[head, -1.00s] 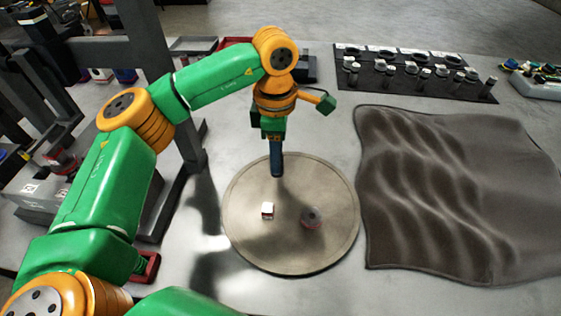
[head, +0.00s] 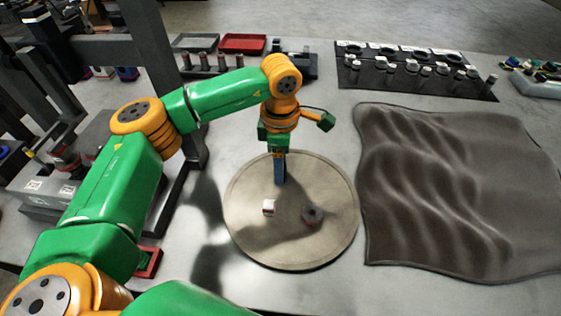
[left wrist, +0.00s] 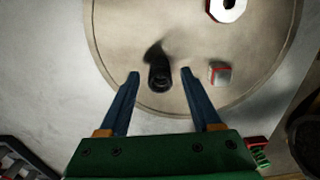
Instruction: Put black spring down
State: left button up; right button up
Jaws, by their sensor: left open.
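The black spring (left wrist: 160,76) is a small dark coil on the round tan plate, in the left wrist view. It lies between the two spread blue fingertips of my left gripper (left wrist: 160,73), with a visible gap on each side. In the head view my left gripper (head: 280,182) points down over the back part of the round plate (head: 245,240). The spring cannot be made out there, behind the fingers. My right gripper is not in view.
A crumpled dark mat (head: 450,200) lies to the right. A black rack with several cylinders (head: 410,72) and a red tray (head: 243,43) stand behind.

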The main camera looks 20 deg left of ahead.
pick_arm(q)
notch_tip(320, 180, up, 12)
jog(key=shift+r+b, duration=0.15)
jog(key=shift+b, duration=0.15)
dwell(0.3)
